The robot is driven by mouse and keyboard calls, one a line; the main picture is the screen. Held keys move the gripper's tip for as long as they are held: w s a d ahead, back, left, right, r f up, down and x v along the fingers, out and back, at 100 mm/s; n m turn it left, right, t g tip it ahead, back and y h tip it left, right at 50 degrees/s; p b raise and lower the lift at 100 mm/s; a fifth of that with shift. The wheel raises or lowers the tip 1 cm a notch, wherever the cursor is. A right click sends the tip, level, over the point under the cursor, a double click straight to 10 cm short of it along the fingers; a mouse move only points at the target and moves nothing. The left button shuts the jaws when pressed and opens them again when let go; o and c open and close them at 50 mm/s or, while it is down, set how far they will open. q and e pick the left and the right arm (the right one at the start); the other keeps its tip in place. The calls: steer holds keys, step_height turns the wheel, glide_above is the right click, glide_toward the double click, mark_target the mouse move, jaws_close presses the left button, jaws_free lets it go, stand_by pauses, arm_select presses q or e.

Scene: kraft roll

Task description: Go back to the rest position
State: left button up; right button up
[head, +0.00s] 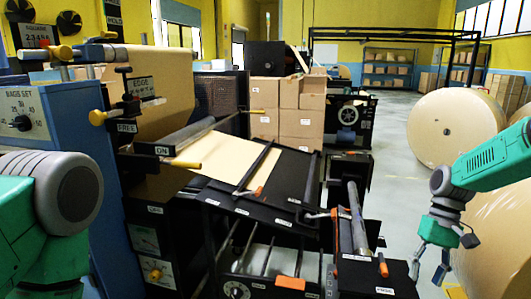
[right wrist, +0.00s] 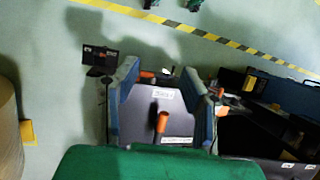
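My right gripper (head: 430,275) hangs fingers-down at the right of the head view, below my green forearm. Its fingers are spread apart and nothing shows between them. It is to the right of the black machine's front end, over the grey floor. My left arm fills the lower left corner of the head view, but its gripper is out of frame. A kraft roll (head: 165,75) sits in the machine at the left. A kraft sheet (head: 222,158) lies on the black sloping table (head: 290,190).
Large kraft rolls (head: 457,127) stand at the right, close to my right arm. Stacked cartons (head: 285,110) stand behind the machine. The right wrist view shows a black panel with an orange handle (right wrist: 162,123) and yellow-black floor tape (right wrist: 195,33). An open aisle (head: 400,190) runs between.

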steer(key=s+a+f+h+b, duration=0.15)
steer(key=s+f, duration=0.25)
steer(key=f, duration=0.4)
steer(key=s+a+f+n+t+b, duration=0.1)
steer(key=s+a+f+b, duration=0.25)
steer(key=f, duration=0.45)
steer(key=s+a+f+b, duration=0.1)
steer(key=s+f, duration=0.3)
steer(key=f, duration=0.4)
arm_select(q)
step_height(320, 180, down, 13)
steer(key=b, duration=0.6)
steer(key=shift+w+b, duration=0.3)
steer(key=shift+b, duration=0.05)
arm_select(e)
steer(key=s+f+t, duration=0.1)
steer(key=s+f, duration=0.2)
steer(key=s, duration=0.3)
steer(key=s+a+f+n+t+h, duration=0.1)
steer(key=s+f, duration=0.2)
steer(key=s, duration=0.4)
steer(key=s+a+f+t, duration=0.1)
steer(key=s+f, duration=0.2)
steer(key=s, duration=0.3)
steer(key=shift+s+f+n, duration=0.15)
steer(key=shift+s+n, duration=0.15)
arm_select(q)
steer(key=shift+f, duration=0.1)
arm_select(e)
steer(key=shift+w, duration=0.15)
